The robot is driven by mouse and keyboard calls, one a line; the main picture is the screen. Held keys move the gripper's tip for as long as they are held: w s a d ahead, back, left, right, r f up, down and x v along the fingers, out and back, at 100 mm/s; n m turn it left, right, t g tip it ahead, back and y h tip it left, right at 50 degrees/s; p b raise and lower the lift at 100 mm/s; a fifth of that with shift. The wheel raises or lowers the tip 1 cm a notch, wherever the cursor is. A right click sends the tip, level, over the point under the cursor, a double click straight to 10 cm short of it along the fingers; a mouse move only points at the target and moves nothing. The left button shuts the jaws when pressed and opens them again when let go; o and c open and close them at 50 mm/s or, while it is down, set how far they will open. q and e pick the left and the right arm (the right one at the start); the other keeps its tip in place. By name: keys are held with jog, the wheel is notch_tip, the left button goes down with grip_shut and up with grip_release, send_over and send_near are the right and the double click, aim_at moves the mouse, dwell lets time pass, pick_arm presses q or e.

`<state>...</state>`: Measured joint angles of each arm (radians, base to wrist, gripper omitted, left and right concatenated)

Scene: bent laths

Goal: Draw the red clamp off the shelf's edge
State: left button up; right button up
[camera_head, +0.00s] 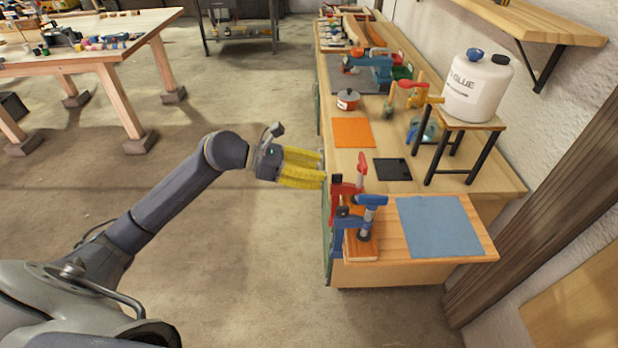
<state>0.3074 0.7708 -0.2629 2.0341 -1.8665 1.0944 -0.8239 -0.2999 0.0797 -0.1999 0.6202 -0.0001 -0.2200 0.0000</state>
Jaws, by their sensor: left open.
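The red clamp (336,189) sits on the left edge of the wooden bench top (470,213), its red handle (361,164) standing up. A blue clamp (338,234) is just in front of it on the same edge and hides its lower part. My left gripper (321,169) has yellow fingers and is open. It points right at the bench edge, just up and left of the red clamp in the picture. Nothing shows between the fingers. I cannot tell whether they touch the clamp. My right gripper is not in view.
A blue mat (438,226), black plate (392,169) and orange mat (353,132) lie on the bench. The floor (230,290) left of the bench is clear.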

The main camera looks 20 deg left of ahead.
aim_at(341, 186)
pick_arm(q)
jog(key=shift+s+f+m+g+y, duration=0.4)
jog(key=shift+s+f+m+g, duration=0.15)
jog(key=shift+f+m, duration=0.3)
jog(key=shift+x, duration=4.45)
grip_shut()
jog(key=shift+r, duration=0.1)
